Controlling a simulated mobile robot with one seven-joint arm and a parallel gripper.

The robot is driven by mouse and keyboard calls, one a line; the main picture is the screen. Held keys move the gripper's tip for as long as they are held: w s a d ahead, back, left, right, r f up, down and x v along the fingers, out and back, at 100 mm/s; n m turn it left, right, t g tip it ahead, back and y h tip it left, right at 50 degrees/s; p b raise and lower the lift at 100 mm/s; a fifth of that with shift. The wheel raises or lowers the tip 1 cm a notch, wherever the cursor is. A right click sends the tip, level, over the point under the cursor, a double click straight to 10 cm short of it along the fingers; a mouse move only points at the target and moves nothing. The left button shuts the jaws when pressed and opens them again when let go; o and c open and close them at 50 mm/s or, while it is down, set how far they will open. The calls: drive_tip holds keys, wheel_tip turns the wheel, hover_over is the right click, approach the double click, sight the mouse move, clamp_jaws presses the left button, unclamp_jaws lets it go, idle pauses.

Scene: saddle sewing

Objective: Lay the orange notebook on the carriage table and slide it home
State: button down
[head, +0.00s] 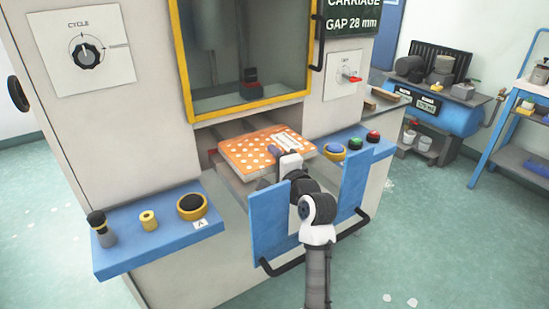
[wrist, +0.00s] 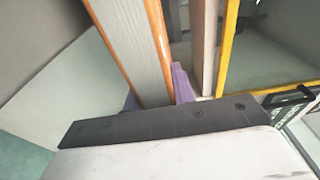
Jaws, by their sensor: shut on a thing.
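The orange notebook (head: 245,152) with white dots and a pale label lies flat at the opening below the machine's window. The pale grey carriage table (head: 238,187) shows under its near left edge; whether the notebook rests fully on it I cannot tell. My gripper (head: 280,154) is shut on the notebook's near edge. In the wrist view the notebook (wrist: 133,45) shows its grey page block between orange covers, with the lavender fingers of my gripper (wrist: 157,93) on either side. The notebook's far edge is close to the opening's back.
Blue guard plates (head: 268,217) stand on either side of my wrist, with a black handle bar (head: 357,224) in front. Several buttons (head: 354,143) sit right of the notebook. The yellow-framed window (head: 245,108) is above.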

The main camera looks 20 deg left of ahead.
drive_tip(key=shift+f, duration=0.2)
idle(0.6)
drive_tip(key=c, duration=1.1)
unclamp_jaws()
drive_tip(key=shift+f, duration=0.2)
drive_tip(key=shift+s+d, duration=0.1)
drive_tip(key=shift+d, duration=0.05)
